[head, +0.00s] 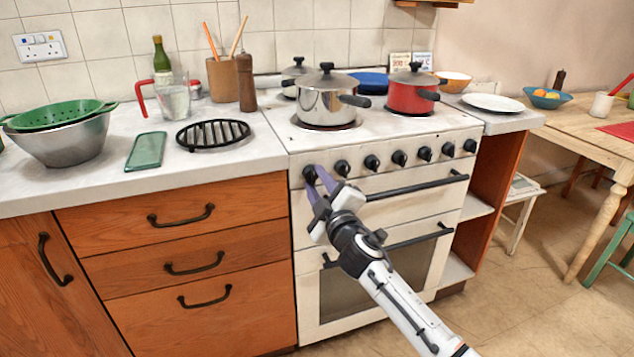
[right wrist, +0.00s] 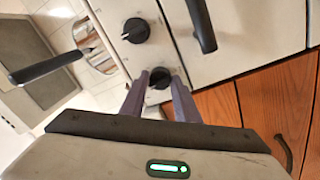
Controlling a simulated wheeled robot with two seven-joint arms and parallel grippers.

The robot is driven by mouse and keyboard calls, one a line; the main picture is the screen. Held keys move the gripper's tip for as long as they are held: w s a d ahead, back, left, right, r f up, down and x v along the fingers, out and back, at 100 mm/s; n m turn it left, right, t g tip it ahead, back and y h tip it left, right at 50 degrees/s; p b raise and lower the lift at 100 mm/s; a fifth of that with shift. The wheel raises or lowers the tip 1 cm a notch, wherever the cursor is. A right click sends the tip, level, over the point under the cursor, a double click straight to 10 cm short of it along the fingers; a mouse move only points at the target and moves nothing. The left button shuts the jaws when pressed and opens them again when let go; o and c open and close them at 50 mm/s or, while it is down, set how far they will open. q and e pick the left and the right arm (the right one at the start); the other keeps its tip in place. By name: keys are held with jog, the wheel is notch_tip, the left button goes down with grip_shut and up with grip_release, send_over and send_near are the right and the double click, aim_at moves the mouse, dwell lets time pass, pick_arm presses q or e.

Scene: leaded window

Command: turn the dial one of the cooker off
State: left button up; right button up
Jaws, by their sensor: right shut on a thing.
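The white cooker (head: 385,211) stands in the middle of the head view, with a row of several black dials on its front panel. My right gripper (head: 316,172) is at the leftmost dial (head: 308,173) of the row. In the right wrist view the two fingers of the right gripper (right wrist: 160,80) are shut on that dial (right wrist: 159,78), one on each side. The fingers partly hide the dial, and its pointer setting cannot be read. A neighbouring dial (right wrist: 136,30) is clear of the fingers. My left gripper is not in view.
A steel pot (head: 325,98) and a red pot (head: 408,94) stand on the hob. The oven's upper handle (head: 418,187) sticks out just right of my right gripper. Wooden drawers (head: 180,265) are to the left.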

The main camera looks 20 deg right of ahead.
jog(key=shift+f, duration=0.15)
jog(key=o, duration=1)
jog(key=shift+o, duration=0.2)
jog(key=shift+s, duration=0.1)
jog(key=s+p, duration=0.1)
jog(key=s, duration=0.9)
jog(key=shift+f, duration=0.2)
